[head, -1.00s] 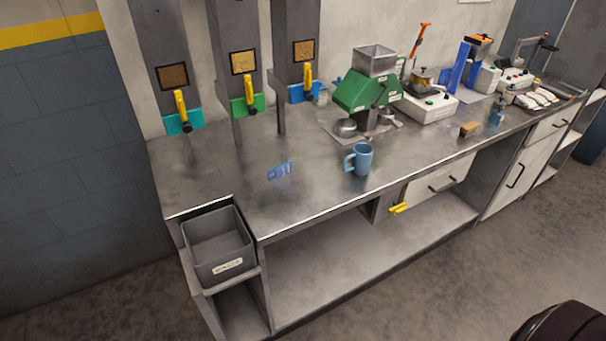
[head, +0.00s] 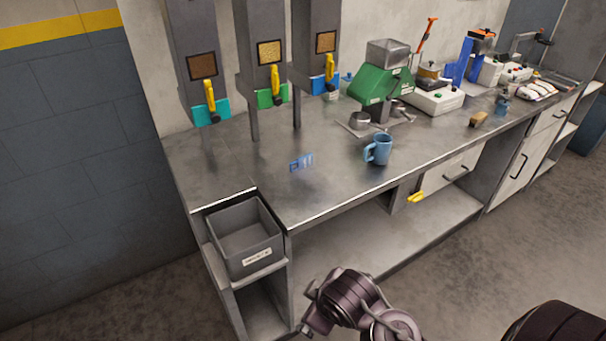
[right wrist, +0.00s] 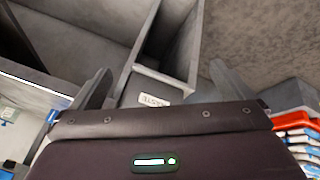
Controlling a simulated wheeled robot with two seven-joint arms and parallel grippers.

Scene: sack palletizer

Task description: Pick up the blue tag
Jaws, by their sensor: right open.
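The blue tag (head: 302,162) appears as a small, flat blue piece on the grey steel counter (head: 235,172), left of the blue mug (head: 379,150). Its fine shape is too small to make out. My right arm enters the head view at the bottom, in front of the counter and below the tag, but its fingertips are not clear there. In the right wrist view my right gripper (right wrist: 160,84) is open with nothing between its two fingers, and a grey labelled bin (right wrist: 152,72) lies beyond it. My left gripper is not in view.
The grey bin (head: 243,237) sits at the counter's left front corner. Hoppers with yellow handles (head: 274,80) stand behind the tag. A green machine (head: 380,90) and a white scale-like device (head: 435,96) stand farther right. Counter around the tag is clear. Coloured stacked items (right wrist: 297,135) show in the wrist view.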

